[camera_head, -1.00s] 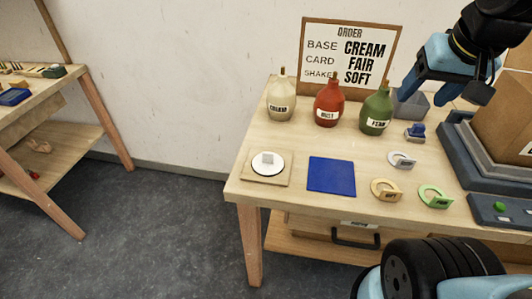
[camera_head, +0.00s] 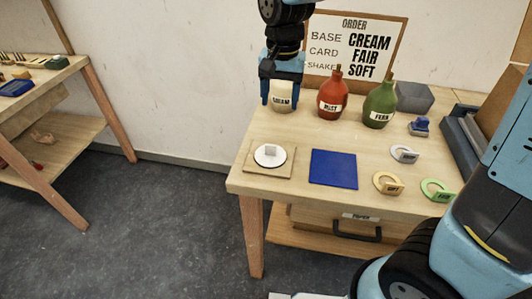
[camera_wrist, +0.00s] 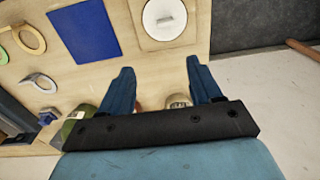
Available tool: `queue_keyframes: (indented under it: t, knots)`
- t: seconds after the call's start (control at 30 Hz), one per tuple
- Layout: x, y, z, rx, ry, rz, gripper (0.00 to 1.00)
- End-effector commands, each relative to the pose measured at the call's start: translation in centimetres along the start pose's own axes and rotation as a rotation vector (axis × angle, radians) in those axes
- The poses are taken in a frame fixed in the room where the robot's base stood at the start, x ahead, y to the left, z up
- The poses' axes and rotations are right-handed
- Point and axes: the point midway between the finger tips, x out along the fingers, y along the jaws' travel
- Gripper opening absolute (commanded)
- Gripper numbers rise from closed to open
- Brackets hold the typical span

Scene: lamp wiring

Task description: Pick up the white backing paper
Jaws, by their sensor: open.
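A round white disc (camera_head: 269,157), perhaps the white backing paper, lies on a square wooden board (camera_head: 250,169) at the table's left front. A small pale grey upright tab (camera_head: 271,150) stands on the disc. The disc also shows in the wrist view (camera_wrist: 153,19), at the top, beyond my fingertips. My gripper (camera_head: 280,105) is open and points down at the cream bottle (camera_head: 281,95), overlapping it in the head view. In the wrist view my gripper (camera_wrist: 160,66) has nothing between its fingertips but table. I cannot tell whether it touches the bottle.
Red (camera_head: 332,98) and green (camera_head: 380,104) bottles stand to the right. A blue square (camera_head: 334,168) lies right of the board. Several ring tags, including a tan one (camera_head: 388,183), lie farther right. An order sign (camera_head: 356,50) stands behind, reading cream, fair, soft.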

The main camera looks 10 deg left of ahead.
Motion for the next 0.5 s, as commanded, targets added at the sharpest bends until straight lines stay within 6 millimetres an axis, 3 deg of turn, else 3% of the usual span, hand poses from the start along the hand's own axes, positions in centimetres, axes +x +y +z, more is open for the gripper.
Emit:
queue_keyframes:
  t: [0.17,0.5]
  knots:
    - [1.3,-1.7,0.4,0.004,-0.014,0.019,0.64]
    - [6.3,-1.7,0.6,0.004,-0.017,0.023,0.64]
